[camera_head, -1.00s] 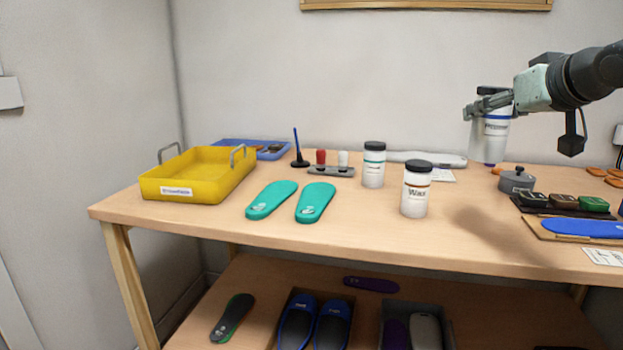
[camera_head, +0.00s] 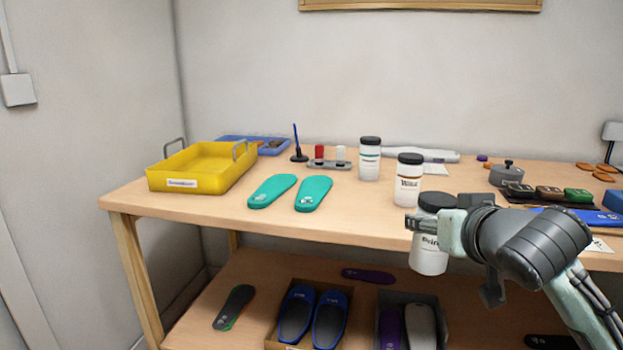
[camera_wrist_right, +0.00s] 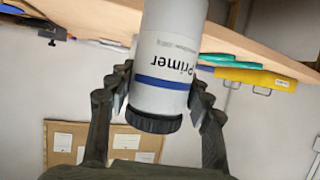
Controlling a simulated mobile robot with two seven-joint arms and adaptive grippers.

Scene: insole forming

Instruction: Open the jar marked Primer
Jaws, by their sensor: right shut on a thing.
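The Primer jar (camera_head: 429,255) is white with a black lid (camera_head: 438,201) on it. My right gripper (camera_head: 436,221) is shut on the jar's body just below the lid and holds it roughly upright in front of the table's front edge. In the right wrist view, the Primer jar (camera_wrist_right: 172,50) shows its name and a blue band, with its black lid (camera_wrist_right: 153,122) on and free of the fingers. The right gripper's fingers (camera_wrist_right: 160,88) press on both sides of the jar. My left gripper is not in view.
A jar marked Wax (camera_head: 408,185) and another white jar (camera_head: 369,160) stand on the table (camera_head: 225,205). Teal insoles (camera_head: 313,193) and a yellow tray (camera_head: 200,170) lie to the left. A grey pot (camera_head: 505,176) stands back right. A lower shelf (camera_head: 260,275) holds insoles and boxes.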

